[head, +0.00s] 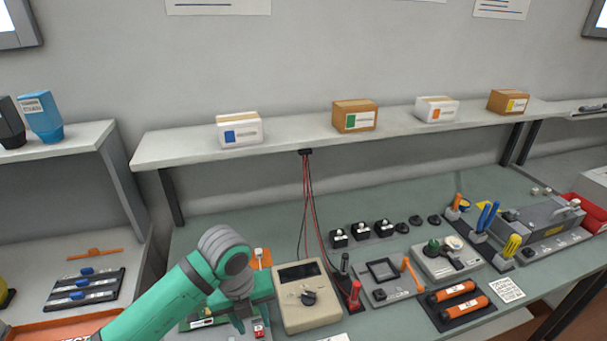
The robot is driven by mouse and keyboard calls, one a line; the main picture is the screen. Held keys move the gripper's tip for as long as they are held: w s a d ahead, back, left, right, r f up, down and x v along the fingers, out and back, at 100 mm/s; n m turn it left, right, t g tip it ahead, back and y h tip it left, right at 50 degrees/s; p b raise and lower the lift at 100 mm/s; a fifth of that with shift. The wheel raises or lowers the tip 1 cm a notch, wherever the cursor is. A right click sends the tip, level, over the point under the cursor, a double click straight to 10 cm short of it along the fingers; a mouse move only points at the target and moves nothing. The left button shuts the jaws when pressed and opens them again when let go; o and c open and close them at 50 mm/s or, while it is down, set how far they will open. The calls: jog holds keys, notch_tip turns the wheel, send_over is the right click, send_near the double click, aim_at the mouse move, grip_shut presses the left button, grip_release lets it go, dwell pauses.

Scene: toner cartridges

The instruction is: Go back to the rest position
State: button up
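My green arm reaches in from the lower left. My gripper (243,318) points down over the left part of the green workbench (210,232), just left of a beige meter (305,298) with a dark screen and knob. The fingertips are small and partly hidden by the wrist, so I cannot tell whether they are open or shut. A small red and white item (259,330) is close by the fingers; I cannot tell whether they touch it. A green board (200,322) lies beside the gripper, partly covered by my arm.
A raised shelf (290,146) above the bench carries several boxes. Red cables hang from it behind the meter. Tools, black knobs and orange cylinders (458,300) crowd the bench's right. At left, a rack (82,290) holds dark cartridges, and a blue bottle (42,117) stands above.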

jog(key=w+d+n+t+h, duration=0.1)
jog(key=w+d, duration=0.1)
jog(key=d, duration=0.3)
jog(key=w+d+r+t+h, duration=0.1)
jog(key=w+d+h, duration=0.1)
jog(key=d, duration=0.4)
jog(key=w+d+r+n+t+h, duration=0.1)
jog(key=w+d+h, duration=0.1)
jog(key=d, duration=0.3)
jog(key=shift+w+d+n+t, duration=0.3)
jog(key=shift+w, duration=0.05)
jog(key=w+d+r+n+t+h, duration=0.1)
jog(key=d+r+n+t+h, duration=0.2)
jog(key=d+n+t, duration=0.3)
jog(key=w+d+r+n+t+h, duration=0.1)
jog(key=d+r+n+t+h, duration=0.25)
jog(key=d+n, duration=0.4)
jog(key=s+a+f+n+t+y, duration=0.1)
jog(key=s+a+f+n+y, duration=0.4)
jog(key=s+f+n, duration=0.35)
jog(key=s+a+f+n+t+y, duration=0.2)
jog(key=s+a+f+n+y, duration=0.2)
jog(key=s+f+n+y, duration=0.35)
jog(key=s+a+f, duration=0.1)
jog(key=s+a, duration=0.3)
jog(key=s, duration=0.7)
jog(key=s+a+f+g, duration=0.1)
jog(key=s+a, duration=0.4)
jog(key=s, duration=0.7)
jog(key=shift+a, duration=0.2)
